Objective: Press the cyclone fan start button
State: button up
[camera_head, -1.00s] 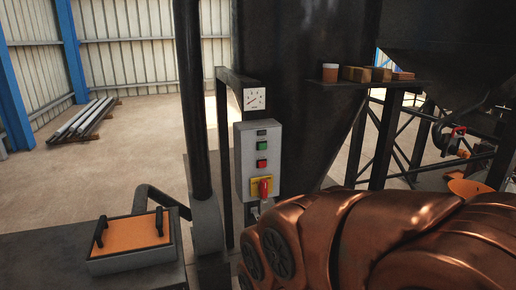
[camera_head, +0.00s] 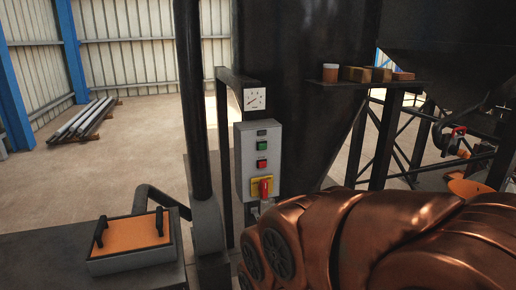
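A grey control box (camera_head: 243,165) stands upright at the middle of the view. On its front are a small dark label or display (camera_head: 262,133), a green button (camera_head: 262,146), a red button (camera_head: 262,164) and a red rotary switch (camera_head: 265,187) on a yellow plate. The green button looks like a start button, but no lettering is readable. My copper-coloured arm fills the lower right, just below and right of the box. My gripper does not show.
A dial gauge (camera_head: 254,99) sits above the box, beside a dark vertical pipe (camera_head: 192,100). A dark shelf (camera_head: 400,85) with a jar and several blocks is at the right. An orange-topped box with black handles (camera_head: 130,240) lies at lower left.

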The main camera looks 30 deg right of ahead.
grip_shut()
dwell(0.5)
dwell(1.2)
